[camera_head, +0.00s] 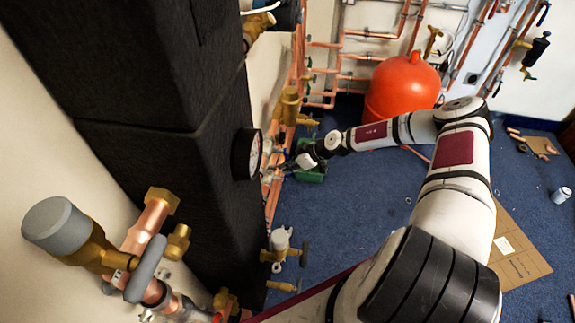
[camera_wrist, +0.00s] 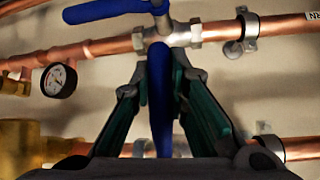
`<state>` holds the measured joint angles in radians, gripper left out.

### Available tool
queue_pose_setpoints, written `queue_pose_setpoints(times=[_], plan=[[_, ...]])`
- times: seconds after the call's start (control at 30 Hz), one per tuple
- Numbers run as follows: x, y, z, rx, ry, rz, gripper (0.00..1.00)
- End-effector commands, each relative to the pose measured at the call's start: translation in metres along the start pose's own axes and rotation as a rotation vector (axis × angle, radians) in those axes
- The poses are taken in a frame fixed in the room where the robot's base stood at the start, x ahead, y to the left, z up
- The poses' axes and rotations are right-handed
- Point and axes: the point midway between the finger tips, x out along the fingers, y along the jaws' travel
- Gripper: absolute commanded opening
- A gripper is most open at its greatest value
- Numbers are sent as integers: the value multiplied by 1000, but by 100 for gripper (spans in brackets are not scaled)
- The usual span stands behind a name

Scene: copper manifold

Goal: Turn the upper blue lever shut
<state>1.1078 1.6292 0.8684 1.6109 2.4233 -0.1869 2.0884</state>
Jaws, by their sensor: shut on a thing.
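In the wrist view, my gripper (camera_wrist: 163,80) has its green-sided fingers on either side of an upright blue lever (camera_wrist: 160,105) and is shut on it. The lever hangs vertically, roughly across the line of the pipes; its lower end runs down between the fingers. A second blue handle (camera_wrist: 108,10) lies nearly horizontal at the top, on a silver valve body (camera_wrist: 178,36) in the upper copper pipe. I cannot tell which valve the held lever pivots on. In the head view, my gripper (camera_head: 290,163) is small, beside the wall pipes; the lever is not discernible there.
A pressure gauge (camera_wrist: 58,80) hangs left of the fingers, and brass fittings (camera_wrist: 20,145) sit lower left. A pipe clamp (camera_wrist: 247,30) is at right. In the head view, a black cabinet (camera_head: 150,130) stands close left and a red tank (camera_head: 400,85) behind my arm.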

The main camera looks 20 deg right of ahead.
Motion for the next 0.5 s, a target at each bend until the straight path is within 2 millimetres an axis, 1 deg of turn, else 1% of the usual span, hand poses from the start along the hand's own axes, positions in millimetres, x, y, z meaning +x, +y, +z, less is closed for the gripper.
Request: queue_pose_setpoints(times=[0.03, 0.07, 0.1, 0.17, 0.2, 0.5], plan=[[2, -8, 4, 7, -7, -18, 0], [2, -8, 4, 7, -7, -18, 0], [2, -8, 4, 7, -7, -18, 17], [2, -8, 4, 7, -7, -19, 31], [2, -8, 4, 6, -7, -19, 36], [0, -4, 2, 2, -4, -10, 36]])
